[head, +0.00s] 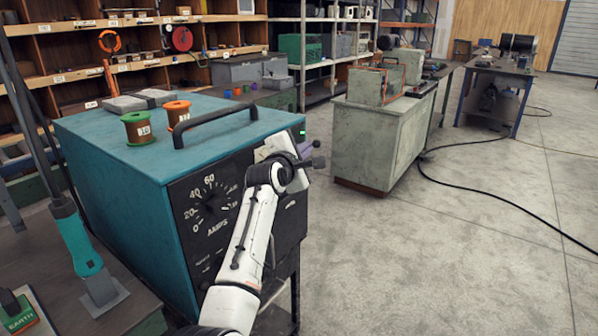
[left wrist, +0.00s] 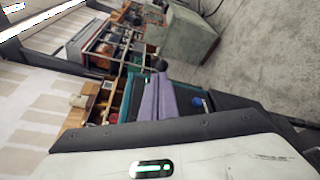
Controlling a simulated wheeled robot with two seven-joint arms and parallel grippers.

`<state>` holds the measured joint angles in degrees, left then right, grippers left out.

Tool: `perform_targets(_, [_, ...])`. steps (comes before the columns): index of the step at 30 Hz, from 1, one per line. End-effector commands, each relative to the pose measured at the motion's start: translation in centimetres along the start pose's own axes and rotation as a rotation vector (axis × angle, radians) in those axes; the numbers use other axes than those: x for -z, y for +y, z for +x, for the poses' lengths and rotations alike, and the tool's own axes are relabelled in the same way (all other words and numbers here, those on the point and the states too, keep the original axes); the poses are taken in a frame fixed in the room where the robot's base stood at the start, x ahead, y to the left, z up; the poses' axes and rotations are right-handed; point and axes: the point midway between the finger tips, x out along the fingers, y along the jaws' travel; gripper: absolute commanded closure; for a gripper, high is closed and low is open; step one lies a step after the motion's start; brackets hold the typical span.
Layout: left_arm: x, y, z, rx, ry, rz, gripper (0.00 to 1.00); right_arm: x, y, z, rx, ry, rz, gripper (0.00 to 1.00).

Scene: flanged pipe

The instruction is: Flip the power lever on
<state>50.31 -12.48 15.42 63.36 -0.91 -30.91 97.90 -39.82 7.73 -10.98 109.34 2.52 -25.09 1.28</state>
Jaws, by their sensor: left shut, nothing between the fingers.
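The teal power unit (head: 110,165) stands at the left in the head view, with a black front panel, an amps dial (head: 210,200) and a black top handle (head: 215,120). My left gripper (head: 306,148) is in front of the panel's upper right, its purple fingers shut and empty. The fingers also show closed together in the left wrist view (left wrist: 160,98). A small green light (head: 302,132) shows by the panel's right edge. A blue knob (left wrist: 197,101) shows beside the fingers in the wrist view. I cannot make out the power lever; my gripper and wrist cover that part. My right gripper is not in view.
Green and orange spools (head: 137,128) (head: 177,114) stand on the unit. A teal-handled tool (head: 80,240) and an earth clamp box (head: 18,315) are at left. A grey cabinet (head: 375,140) stands beyond. The floor at right is open, crossed by a black cable (head: 480,190).

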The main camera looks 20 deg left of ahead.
Motion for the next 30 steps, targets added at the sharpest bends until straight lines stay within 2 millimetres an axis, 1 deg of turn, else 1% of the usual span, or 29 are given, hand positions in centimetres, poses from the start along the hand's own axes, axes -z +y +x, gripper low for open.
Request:
perform_targets(4, [0.1, -0.2, -0.1, 0.004, 0.002, 0.000, 1.00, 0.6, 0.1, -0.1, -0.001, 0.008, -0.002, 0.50])
perform_targets(7, [-0.1, 0.1, -0.7, 0.004, 0.001, -0.001, 1.00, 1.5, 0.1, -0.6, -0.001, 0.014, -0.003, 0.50])
perform_targets(11, [-0.2, 0.4, -2.2, 0.003, 0.002, -0.002, 1.00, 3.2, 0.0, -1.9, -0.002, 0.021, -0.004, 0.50])
perform_targets(12, [-0.3, 0.5, -2.8, 0.003, 0.002, -0.002, 1.00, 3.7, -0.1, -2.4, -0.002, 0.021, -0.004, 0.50])
perform_targets(14, [0.0, 0.0, -3.7, 0.001, 0.001, -0.002, 1.00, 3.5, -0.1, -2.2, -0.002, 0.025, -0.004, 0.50])
perform_targets(18, [0.0, 0.0, -6.0, -0.002, 0.001, -0.001, 1.00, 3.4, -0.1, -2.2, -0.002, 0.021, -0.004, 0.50])
perform_targets(24, [-0.1, 0.1, -9.0, -0.005, -0.001, -0.001, 1.00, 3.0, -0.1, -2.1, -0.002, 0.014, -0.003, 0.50])
perform_targets(30, [-0.1, 0.2, -10.7, -0.005, -0.002, 0.000, 1.00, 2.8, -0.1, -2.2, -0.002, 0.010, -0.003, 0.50])
